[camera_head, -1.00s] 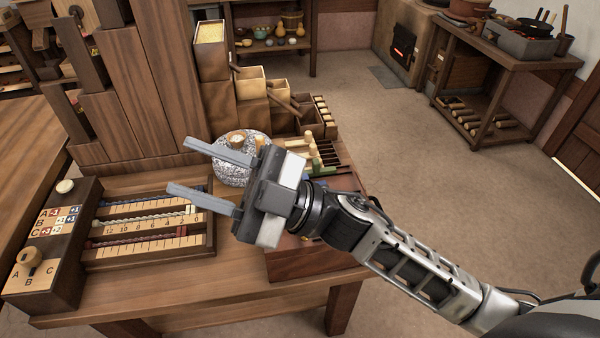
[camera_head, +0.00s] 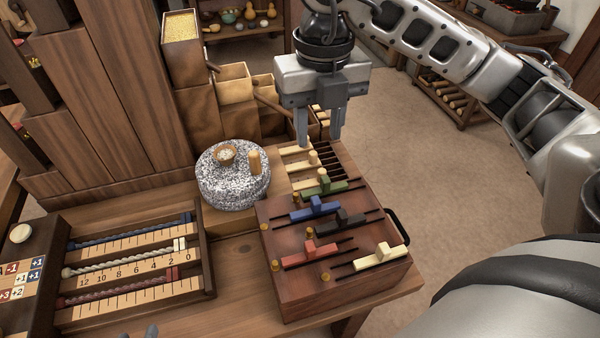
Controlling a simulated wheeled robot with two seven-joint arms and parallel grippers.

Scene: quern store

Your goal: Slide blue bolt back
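The blue bolt (camera_head: 314,209) is a bar with an upright tab, lying in a slot on top of a reddish wooden box (camera_head: 300,290). My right gripper (camera_head: 319,143) points down with its two fingers apart and nothing between them. It is beyond the blue bolt and the green bolt (camera_head: 325,187), over the pale slats at the box's far end, and does not touch the blue bolt. Two small grey tips (camera_head: 140,332) at the bottom edge may be my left gripper; the rest is out of frame.
A black bolt (camera_head: 341,222), red bolt (camera_head: 310,253) and cream bolt (camera_head: 380,257) share the box top, with brass knobs nearby. A speckled quern stone (camera_head: 232,185) stands close on the left. A bead counting board (camera_head: 135,285) lies further left.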

